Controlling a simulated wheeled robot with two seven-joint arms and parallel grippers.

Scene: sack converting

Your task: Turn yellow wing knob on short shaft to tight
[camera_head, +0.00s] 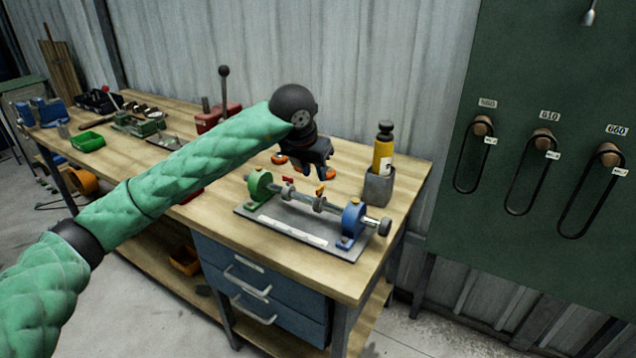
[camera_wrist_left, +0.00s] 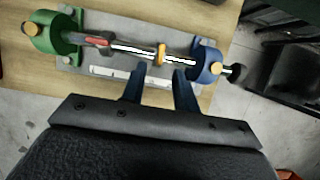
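The short shaft (camera_head: 301,197) runs between a green bearing block (camera_head: 259,187) and a blue bearing block (camera_head: 353,219) on a grey base plate (camera_head: 285,236). The yellow wing knob (camera_head: 319,189) sits on the shaft. In the left wrist view the wing knob (camera_wrist_left: 161,53) stands upright in the picture, across the shaft, near the blue block (camera_wrist_left: 208,64). My left gripper (camera_wrist_left: 158,77) is open, its two dark fingers apart and pointing at the knob, which appears just beyond the gap between the tips. I cannot see contact. My right gripper is not in view.
A red knob (camera_head: 287,181) is on the shaft nearer the green block. A yellow bottle (camera_head: 383,150) stands in a grey holder (camera_head: 379,186) behind the blue block. Looped belts (camera_head: 531,172) hang on the green board at right. Bench wood in front of the plate is clear.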

